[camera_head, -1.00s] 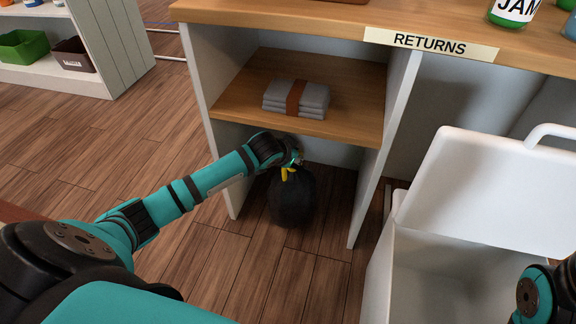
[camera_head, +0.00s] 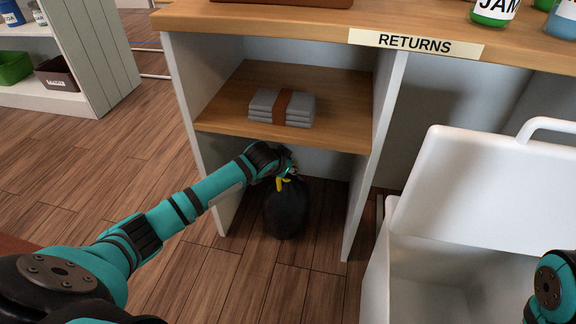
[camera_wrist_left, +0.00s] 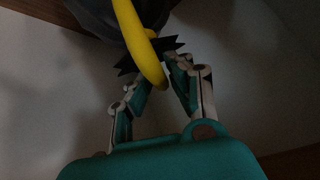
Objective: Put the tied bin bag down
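The tied bin bag (camera_head: 287,211) is black with a yellow tie. It hangs upright below my left gripper (camera_head: 288,169), in the open space under the wooden shelf of the counter. My left gripper's fingers (camera_wrist_left: 160,82) are closed around the bag's gathered neck, by the yellow tie (camera_wrist_left: 138,40) in the left wrist view. The bag's underside is close to the floor (camera_head: 265,285); I cannot tell whether it touches. Part of my right arm shows at the right edge, but its gripper is out of view.
The counter's side panels (camera_head: 372,165) flank the bag left and right. Grey folded cloths (camera_head: 282,107) lie on the shelf (camera_head: 345,128) above. A white bin with a raised lid (camera_head: 480,195) stands at right. A RETURNS label (camera_head: 415,43) marks the counter edge. Floor in front is clear.

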